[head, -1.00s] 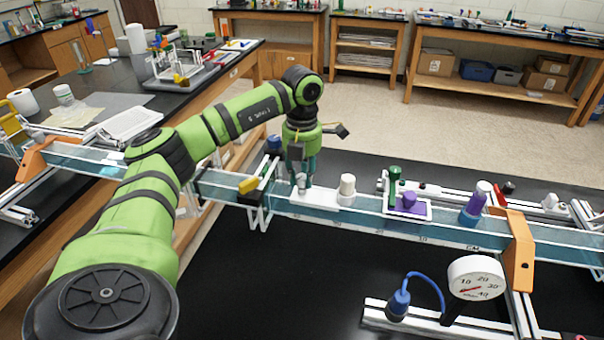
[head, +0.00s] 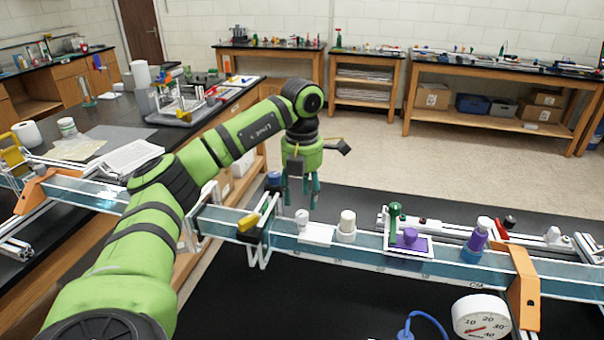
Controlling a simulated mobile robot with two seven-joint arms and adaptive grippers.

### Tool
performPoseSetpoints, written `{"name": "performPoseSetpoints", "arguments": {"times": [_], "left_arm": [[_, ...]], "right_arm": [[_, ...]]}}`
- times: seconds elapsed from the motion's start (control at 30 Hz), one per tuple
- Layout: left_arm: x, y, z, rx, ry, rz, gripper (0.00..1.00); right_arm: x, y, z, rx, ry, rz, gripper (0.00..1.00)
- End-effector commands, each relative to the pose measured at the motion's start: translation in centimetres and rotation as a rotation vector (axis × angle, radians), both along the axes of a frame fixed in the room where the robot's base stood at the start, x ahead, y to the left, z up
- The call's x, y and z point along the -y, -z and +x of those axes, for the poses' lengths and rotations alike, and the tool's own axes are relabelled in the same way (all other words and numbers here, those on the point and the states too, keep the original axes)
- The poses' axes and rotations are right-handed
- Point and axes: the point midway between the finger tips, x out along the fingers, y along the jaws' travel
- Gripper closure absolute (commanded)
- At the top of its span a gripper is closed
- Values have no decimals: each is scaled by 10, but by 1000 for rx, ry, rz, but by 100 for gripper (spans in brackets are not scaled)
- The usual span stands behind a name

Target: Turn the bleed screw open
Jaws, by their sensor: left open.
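A small white knob (head: 302,216) stands on a white block (head: 316,234) on the long clear blue rail. I cannot tell for sure whether this knob is the bleed screw; no label shows. My left gripper (head: 301,198) points down, with its dark teal fingers spread and empty. The fingertips appear just above or behind the knob; a gap in depth is hard to judge. A white capped cylinder (head: 347,226) stands on the rail right of the knob. My right gripper is not in view.
A yellow-handled clamp (head: 248,222) is left of the knob. A white dial gauge (head: 482,317) is in front. Black bench in front is mostly clear.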

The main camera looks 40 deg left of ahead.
Motion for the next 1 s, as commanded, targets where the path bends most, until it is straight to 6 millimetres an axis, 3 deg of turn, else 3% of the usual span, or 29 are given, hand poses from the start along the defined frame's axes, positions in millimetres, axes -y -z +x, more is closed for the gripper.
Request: {"name": "performPoseSetpoints", "arguments": {"times": [0.13,0.3,0.5,1.0], "left_arm": [[1,-38,1,5,1,-2,48],[0,-56,1,2,2,0,48],[0,-66,0,0,1,-1,48],[0,-66,0,-2,1,-1,48]], "right_arm": [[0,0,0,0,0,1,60],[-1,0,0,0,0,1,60],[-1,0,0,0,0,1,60],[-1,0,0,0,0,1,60]]}}
